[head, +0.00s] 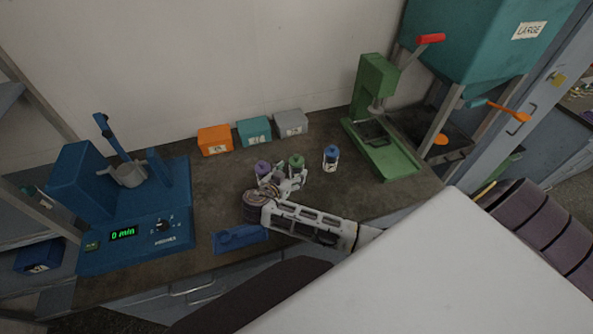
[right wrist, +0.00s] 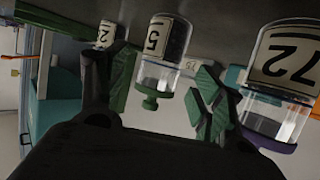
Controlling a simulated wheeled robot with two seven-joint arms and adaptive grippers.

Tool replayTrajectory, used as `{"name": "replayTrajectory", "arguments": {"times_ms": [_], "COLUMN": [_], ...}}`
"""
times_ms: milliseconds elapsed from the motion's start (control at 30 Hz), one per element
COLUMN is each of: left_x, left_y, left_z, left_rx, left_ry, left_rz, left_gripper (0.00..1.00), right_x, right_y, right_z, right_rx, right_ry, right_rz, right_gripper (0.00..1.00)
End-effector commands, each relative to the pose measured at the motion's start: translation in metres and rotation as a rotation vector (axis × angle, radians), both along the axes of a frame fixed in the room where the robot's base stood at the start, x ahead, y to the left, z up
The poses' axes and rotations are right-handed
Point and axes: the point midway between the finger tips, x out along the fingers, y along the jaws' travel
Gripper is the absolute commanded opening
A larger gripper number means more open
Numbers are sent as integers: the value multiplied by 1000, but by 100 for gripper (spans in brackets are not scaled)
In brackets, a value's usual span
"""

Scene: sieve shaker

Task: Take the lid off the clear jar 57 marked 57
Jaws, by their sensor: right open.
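A clear jar with a green lid (head: 297,160) stands on the bench in the head view. In the right wrist view, which is upside down, a clear jar (right wrist: 160,52) with a green lid (right wrist: 150,103) shows a label beginning with 5; the rest of its number is not readable. My right gripper (right wrist: 166,88) is open, its fingers apart on either side of this jar near the lid, with no clear grip on it. In the head view the right gripper (head: 287,180) is at the jar's near side and hides its lower part. My left gripper is not in view.
A purple-lidded jar (head: 263,167), marked 72 in the right wrist view (right wrist: 284,85), stands close by. A blue-lidded jar (head: 331,157) stands right. Orange (head: 215,140), teal (head: 254,130) and grey (head: 291,123) bins line the wall. A blue shaker (head: 135,245) and green press (head: 385,155) flank them.

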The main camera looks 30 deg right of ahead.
Motion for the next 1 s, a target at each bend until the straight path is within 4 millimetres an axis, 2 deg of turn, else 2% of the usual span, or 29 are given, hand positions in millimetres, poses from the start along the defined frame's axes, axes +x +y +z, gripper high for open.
{"name": "replayTrajectory", "arguments": {"times_ms": [467, 1000], "left_x": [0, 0], "left_y": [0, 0], "left_z": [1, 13], "left_rx": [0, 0], "left_ry": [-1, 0], "left_rz": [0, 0], "left_gripper": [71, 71], "right_x": [3, 26], "right_y": [-4, -40], "right_z": [-2, -21], "right_rx": [-1, 0], "right_ry": [1, 1], "right_rz": [-1, 0], "right_gripper": [68, 68]}}
